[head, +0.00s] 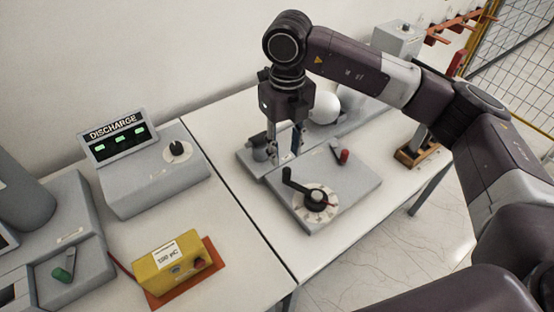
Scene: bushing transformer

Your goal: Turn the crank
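A black crank (303,191) sits on a round white dial on the grey base plate (352,193) of the device on the right table. Its arm runs up and left from the hub to an upright black knob (287,174). My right gripper (284,146) points down behind and above that knob, apart from it as far as I can tell. Its two fingers are spread, with nothing seen between them. Part of the device behind the fingers is hidden. My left gripper is not in view.
A small red-knobbed lever (344,156) stands behind the dial on the same plate. A white sphere (324,107) is behind my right gripper. On the left table are a DISCHARGE console (150,175), a yellow box (171,268) and a green-knobbed unit (84,262).

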